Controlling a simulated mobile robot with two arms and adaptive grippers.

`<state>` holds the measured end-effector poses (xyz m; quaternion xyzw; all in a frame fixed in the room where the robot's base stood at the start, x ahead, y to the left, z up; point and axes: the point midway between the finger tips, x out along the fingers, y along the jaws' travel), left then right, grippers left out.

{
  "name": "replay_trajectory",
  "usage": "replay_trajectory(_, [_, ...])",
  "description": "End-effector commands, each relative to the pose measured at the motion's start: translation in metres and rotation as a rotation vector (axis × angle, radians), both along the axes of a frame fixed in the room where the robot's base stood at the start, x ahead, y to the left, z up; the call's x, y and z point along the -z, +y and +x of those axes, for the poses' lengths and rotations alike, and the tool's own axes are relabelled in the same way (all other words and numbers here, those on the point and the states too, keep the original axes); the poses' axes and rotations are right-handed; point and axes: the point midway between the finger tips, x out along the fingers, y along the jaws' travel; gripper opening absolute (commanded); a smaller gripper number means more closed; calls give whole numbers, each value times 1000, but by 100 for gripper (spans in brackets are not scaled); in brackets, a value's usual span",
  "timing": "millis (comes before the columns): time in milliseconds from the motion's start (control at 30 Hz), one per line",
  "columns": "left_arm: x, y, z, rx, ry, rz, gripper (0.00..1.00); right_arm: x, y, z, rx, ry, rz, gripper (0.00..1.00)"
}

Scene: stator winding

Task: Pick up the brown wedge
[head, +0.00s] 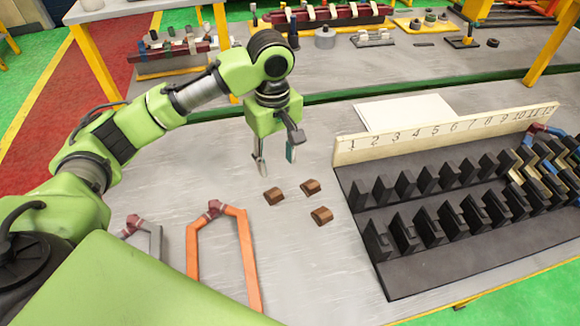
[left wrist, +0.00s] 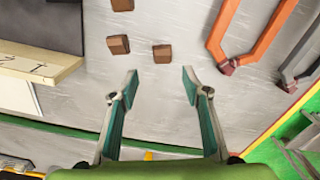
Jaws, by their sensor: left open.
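Three small brown wedges lie apart on the grey table: one nearest my gripper (head: 273,196), one to its right (head: 310,187) and one closer to the camera (head: 321,215). In the left wrist view, brown wedges lie just beyond the fingertips (left wrist: 162,53), to the left (left wrist: 118,44) and at the top edge (left wrist: 122,5). My left gripper (head: 275,166) points down above the table, behind the wedges in the head view. Its fingers (left wrist: 160,74) are apart with nothing between them. My right gripper is not in view.
A numbered board (head: 440,134) and a dark slotted rack (head: 400,275) stand to the right. A white slab (head: 405,112) lies behind the board. An orange coil (head: 247,260) and a grey coil (head: 156,245) lie to the left. Table around the wedges is clear.

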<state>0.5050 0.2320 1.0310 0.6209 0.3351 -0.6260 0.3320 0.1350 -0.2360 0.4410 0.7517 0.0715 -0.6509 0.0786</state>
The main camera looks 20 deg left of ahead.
Motion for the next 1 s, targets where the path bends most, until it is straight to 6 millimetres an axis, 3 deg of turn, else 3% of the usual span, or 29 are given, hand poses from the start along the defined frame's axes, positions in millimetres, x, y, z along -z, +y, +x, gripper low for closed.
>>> replay_trajectory(33, [1, 0, -1, 1, 1, 0, 43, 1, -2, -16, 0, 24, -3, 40])
replay_trajectory(133, [10, 0, -1, 0, 4, 1, 43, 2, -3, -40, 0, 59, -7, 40])
replay_trajectory(300, [42, 1, -2, -1, 5, 2, 43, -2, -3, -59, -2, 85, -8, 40])
replay_trajectory(500, [76, 1, -2, -1, 3, 1, 43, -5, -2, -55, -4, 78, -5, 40])
replay_trajectory(767, [95, 3, -2, -1, 2, 2, 43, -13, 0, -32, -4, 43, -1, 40])
replay_trajectory(1000, [130, 6, -5, 0, 2, 1, 43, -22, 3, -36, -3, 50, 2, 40])
